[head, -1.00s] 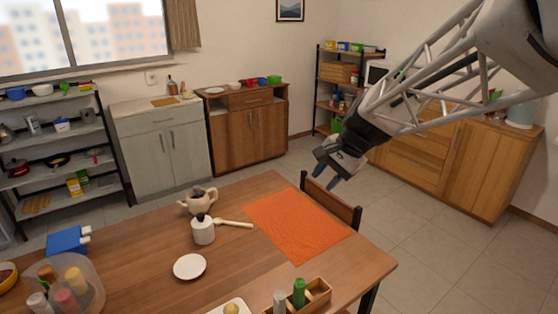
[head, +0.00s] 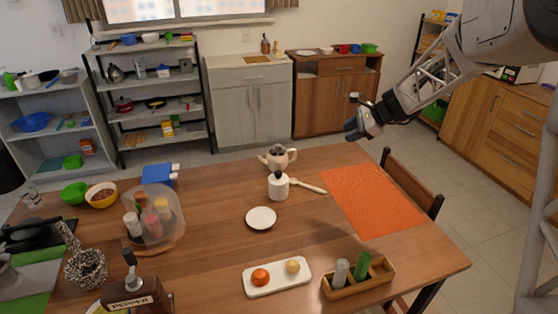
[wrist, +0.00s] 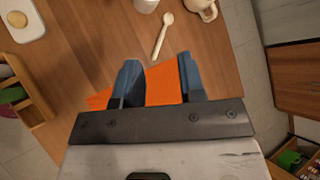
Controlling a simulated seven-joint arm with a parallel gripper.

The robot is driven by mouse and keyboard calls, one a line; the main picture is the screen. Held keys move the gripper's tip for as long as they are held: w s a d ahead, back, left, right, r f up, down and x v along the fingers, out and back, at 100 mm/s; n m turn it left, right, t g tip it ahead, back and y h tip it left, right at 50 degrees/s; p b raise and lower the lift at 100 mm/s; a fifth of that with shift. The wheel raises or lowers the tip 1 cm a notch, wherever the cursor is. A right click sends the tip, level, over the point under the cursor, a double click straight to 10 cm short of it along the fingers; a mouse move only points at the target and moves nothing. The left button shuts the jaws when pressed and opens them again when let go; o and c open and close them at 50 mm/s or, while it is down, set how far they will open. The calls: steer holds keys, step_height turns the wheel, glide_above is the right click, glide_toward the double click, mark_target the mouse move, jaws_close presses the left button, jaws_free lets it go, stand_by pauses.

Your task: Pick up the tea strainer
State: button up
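A cream teapot (head: 285,157) stands near the far edge of the table. A dark grey piece (head: 277,149) sits at its top opening; I cannot tell whether this is the tea strainer. No other strainer can be made out clearly. My gripper (head: 352,128) is raised beyond the table's far edge, to the right of the teapot. In the wrist view my gripper (wrist: 159,82) has its two blue fingers apart with nothing between them, above the orange mat (wrist: 163,86). The teapot (wrist: 203,8) is partly cut off at the top of the wrist view.
A white jar (head: 278,188) and a light wooden spoon (head: 312,187) lie close to the teapot. A white saucer (head: 261,218) is nearer. A spice carousel (head: 178,207) stands left; a wooden box (head: 380,279) holds two dispensers. A chair (head: 415,182) stands at the right. The mat is bare.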

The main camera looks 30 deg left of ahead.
steer(key=w+a+f+m+y, duration=0.25)
steer(key=w+a+f, duration=0.6)
steer(key=a, duration=0.45)
steer(key=m+y, duration=0.2)
steer(key=m, duration=0.2)
glide_toward(280, 148)
steer(key=a, duration=0.2)
steer(key=shift+w+a+f, duration=0.3)
steer(key=shift+w+f, duration=0.15)
steer(key=shift+f, duration=0.1)
steer(key=shift+x, duration=1.3)
steer(key=shift+f, duration=0.1)
steer(key=shift+h, duration=0.25)
steer(key=shift+s+x, duration=0.1)
steer(key=shift+x, duration=1.15)
steer(key=shift+s+x, duration=0.15)
steer(key=shift+x, duration=1.1)
